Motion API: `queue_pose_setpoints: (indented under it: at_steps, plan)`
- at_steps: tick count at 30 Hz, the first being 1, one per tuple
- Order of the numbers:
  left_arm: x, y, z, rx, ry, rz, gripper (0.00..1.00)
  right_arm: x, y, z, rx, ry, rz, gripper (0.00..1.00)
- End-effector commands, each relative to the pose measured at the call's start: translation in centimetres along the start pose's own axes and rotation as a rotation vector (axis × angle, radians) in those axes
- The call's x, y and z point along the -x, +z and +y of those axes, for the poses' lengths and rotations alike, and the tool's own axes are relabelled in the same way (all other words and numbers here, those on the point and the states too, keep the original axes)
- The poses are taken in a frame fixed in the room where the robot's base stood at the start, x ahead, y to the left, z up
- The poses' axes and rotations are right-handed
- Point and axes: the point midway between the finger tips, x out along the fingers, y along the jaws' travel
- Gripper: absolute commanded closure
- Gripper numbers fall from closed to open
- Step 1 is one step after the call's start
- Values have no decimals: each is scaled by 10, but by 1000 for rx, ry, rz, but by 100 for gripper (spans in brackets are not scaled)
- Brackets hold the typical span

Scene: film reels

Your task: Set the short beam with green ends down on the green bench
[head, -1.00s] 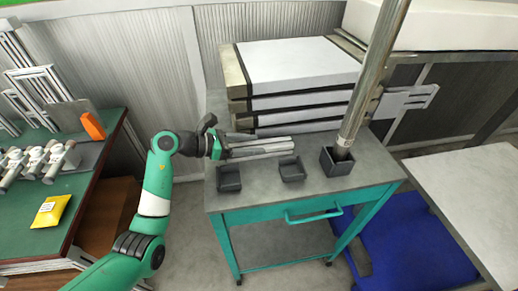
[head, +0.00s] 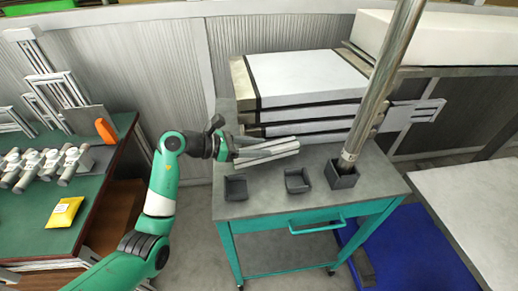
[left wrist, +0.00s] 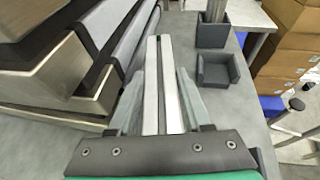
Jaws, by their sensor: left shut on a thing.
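The short beam (head: 270,151) is a silver, grooved profile held out to the right over the grey top of the teal cart. A small dark green end shows at its far tip in the left wrist view (left wrist: 152,75); its near end is hidden by my gripper. My left gripper (head: 238,152) is shut on the beam, with its grey fingers on either side of it in the left wrist view (left wrist: 160,88). The green bench (head: 35,222) stands at the left, apart from the beam. My right gripper is out of view.
On the bench lie a yellow packet (head: 64,212), an orange piece (head: 105,131), and several silver fittings (head: 45,165). The cart (head: 275,205) carries small dark trays (head: 235,188), a steel pole (head: 375,95) and stacked white-topped slabs (head: 305,75). The bench's front area is clear around the packet.

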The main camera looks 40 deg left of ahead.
Motion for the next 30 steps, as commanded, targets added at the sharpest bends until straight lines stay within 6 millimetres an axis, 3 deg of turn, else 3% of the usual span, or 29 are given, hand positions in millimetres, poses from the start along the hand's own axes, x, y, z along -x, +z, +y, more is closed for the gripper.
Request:
queue_pose_setpoints:
  at_steps: [1, 7, 15, 21, 30]
  plan:
    - [10, 15, -8, -5, 0, -4, 100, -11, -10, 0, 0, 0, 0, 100]
    - [51, 58, -46, -5, 1, -4, 100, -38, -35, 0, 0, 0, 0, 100]
    - [90, 65, -102, -2, 0, -2, 100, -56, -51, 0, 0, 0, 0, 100]
    - [100, 66, -118, 0, 0, -1, 100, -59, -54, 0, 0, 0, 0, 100]
    - [100, 66, -118, 0, 0, -2, 100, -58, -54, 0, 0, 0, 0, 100]
